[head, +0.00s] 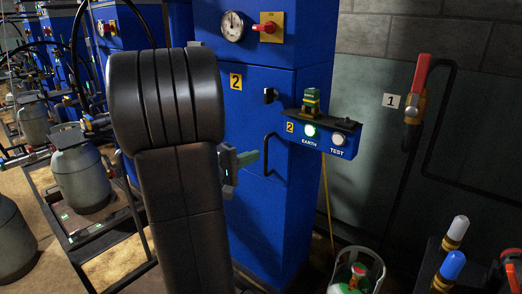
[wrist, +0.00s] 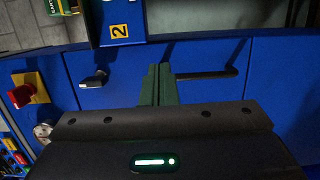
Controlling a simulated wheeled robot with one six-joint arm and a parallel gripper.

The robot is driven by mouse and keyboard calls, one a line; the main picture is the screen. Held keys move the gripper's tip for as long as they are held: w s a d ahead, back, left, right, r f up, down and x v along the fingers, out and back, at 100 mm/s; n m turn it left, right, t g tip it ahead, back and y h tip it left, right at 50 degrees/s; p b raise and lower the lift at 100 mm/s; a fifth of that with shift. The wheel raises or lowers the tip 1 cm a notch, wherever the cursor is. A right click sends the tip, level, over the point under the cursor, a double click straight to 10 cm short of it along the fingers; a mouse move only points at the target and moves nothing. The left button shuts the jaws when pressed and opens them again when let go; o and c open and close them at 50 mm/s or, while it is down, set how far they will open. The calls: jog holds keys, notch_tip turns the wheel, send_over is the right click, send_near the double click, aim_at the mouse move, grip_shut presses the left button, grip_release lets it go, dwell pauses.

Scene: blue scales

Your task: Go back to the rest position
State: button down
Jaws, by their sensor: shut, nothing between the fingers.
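My gripper (head: 242,160) shows in the head view just right of my dark arm, which hides part of it. Its greenish fingers are shut with nothing between them, in front of the blue cabinet (head: 233,128). In the wrist view my gripper (wrist: 158,72) points at the cabinet's blue front, with the black door handle (wrist: 207,74) beside and partly behind the fingers. The fingers appear apart from the handle; exact depth is hard to tell.
A red-handled valve (head: 418,85) is on the right wall. Grey cylinders (head: 80,175) stand left. A green-topped cylinder (head: 355,275) stands low right.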

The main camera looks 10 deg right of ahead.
jog(key=shift+s+a, duration=0.4)
jog(key=shift+a, duration=0.1)
